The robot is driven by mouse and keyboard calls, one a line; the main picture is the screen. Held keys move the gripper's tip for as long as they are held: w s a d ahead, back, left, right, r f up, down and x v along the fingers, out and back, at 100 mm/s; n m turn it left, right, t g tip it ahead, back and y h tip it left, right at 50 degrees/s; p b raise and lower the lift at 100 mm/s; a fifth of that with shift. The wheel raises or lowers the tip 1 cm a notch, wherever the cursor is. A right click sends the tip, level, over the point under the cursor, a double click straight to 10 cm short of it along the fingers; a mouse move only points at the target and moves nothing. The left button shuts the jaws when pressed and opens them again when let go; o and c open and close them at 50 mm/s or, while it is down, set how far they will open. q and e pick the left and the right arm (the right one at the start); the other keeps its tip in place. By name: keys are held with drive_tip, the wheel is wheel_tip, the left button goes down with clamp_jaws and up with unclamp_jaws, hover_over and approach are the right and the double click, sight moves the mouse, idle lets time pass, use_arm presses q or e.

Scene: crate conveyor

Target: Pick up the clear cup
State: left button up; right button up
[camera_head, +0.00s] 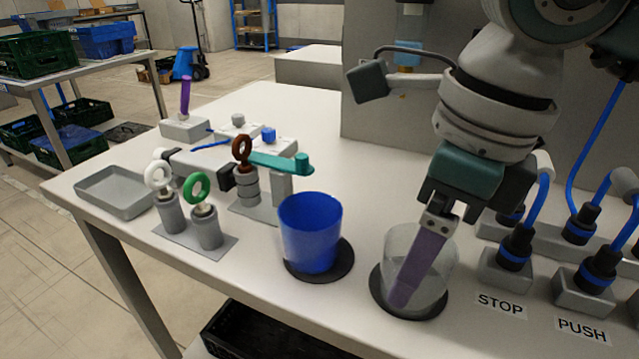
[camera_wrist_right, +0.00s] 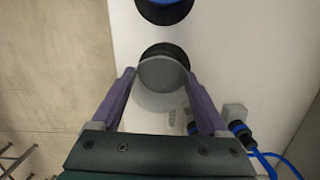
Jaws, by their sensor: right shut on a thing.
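The clear cup (camera_head: 436,277) stands upright on a round black coaster (camera_head: 412,312) near the table's front edge. It also shows in the right wrist view (camera_wrist_right: 162,76) between my purple fingers. My right gripper (camera_head: 405,290) comes down from above, and is shut on the cup with one finger on each side of it. In the head view one finger shows through the clear wall, and the other is hidden. My left gripper is not in view.
A blue cup (camera_head: 310,235) stands on a second black coaster just left. Further left are ring-topped pegs (camera_head: 207,225), a teal lever (camera_head: 280,163) and a grey tray (camera_head: 116,191). Blue-cabled connectors (camera_head: 516,245) and STOP and PUSH labels lie to the right.

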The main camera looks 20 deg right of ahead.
drive_tip(key=shift+c, duration=0.5)
drive_tip(key=shift+r, duration=0.1)
drive_tip(key=s+r+n+g+p, duration=0.1)
drive_tip(key=r+n+p, duration=0.8)
drive_tip(key=r+p, duration=0.9)
drive_tip(key=s+a+r+n+g+p, duration=0.1)
drive_tip(key=r+n+p, duration=0.9)
drive_tip(key=r+p, duration=0.9)
drive_tip(key=s+a+r+n+g+h+p, duration=0.1)
drive_tip(key=s+r+n+p, duration=0.1)
drive_tip(key=r+n+p, duration=0.8)
wheel_tip(320, 180, up, 22)
drive_tip(key=p, duration=0.9)
drive_tip(key=shift+r, duration=0.15)
drive_tip(key=shift+a, duration=0.15)
